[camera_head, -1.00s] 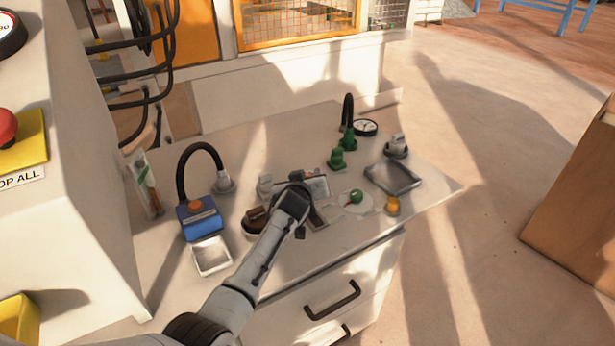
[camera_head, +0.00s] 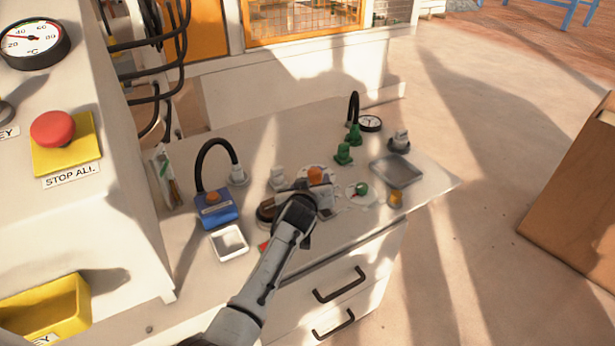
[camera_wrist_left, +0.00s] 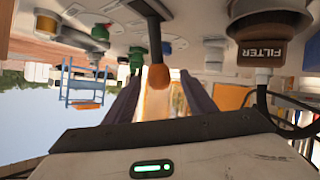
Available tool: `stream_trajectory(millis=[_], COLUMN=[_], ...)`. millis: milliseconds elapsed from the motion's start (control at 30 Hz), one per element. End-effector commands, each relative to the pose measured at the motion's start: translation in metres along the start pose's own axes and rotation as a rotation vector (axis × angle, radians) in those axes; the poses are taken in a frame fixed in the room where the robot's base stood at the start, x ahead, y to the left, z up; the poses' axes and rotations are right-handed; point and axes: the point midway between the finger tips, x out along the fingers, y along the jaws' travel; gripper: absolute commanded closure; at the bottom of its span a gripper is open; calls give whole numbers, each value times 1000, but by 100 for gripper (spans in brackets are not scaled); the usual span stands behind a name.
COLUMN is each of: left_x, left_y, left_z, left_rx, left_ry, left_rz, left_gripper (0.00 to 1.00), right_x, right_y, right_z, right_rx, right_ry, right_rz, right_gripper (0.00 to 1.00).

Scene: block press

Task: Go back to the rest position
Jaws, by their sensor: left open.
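My left gripper (camera_head: 306,203) is above the bench, its arm coming up from the bottom of the head view. In the left wrist view its two dark fingers (camera_wrist_left: 160,100) stand apart. An orange knob on a dark stem (camera_wrist_left: 158,76) shows in line with the gap between them; I cannot tell whether it is touched. In the head view an orange knob (camera_head: 315,175) shows just beyond the gripper. The gripper and wrist cover part of the bench there. My right gripper is in neither view.
On the bench (camera_head: 270,145) are a blue box (camera_head: 213,209) with a hose, a white tray (camera_head: 229,243), a grey tray (camera_head: 396,168) and green fittings (camera_head: 343,154). A machine housing with a red stop button (camera_head: 52,128) stands at left.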

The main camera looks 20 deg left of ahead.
Motion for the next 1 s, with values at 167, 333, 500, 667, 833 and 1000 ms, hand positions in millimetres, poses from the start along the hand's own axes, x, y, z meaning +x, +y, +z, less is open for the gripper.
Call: stream_trajectory(millis=[167, 333, 500, 667, 833, 1000], left_x=[-6, -6, -6, -6, -19, -70], left_y=[5, 4, 4, 7, 37, 91], left_z=[-2, -1, -1, -3, -27, -64], left_rx=[0, 1, 1, -6, -95, -244], left_ry=[-1, -1, 0, 13, 156, 343], left_rz=[3, 2, 2, 15, 172, 461], left_gripper=[50, 50, 50, 50, 50, 50], right_x=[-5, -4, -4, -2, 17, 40], right_y=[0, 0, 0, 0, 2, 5], right_z=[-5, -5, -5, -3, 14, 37], right_rx=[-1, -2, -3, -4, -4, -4], right_ry=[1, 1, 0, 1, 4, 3], right_rz=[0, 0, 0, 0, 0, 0], right_gripper=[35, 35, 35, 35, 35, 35])
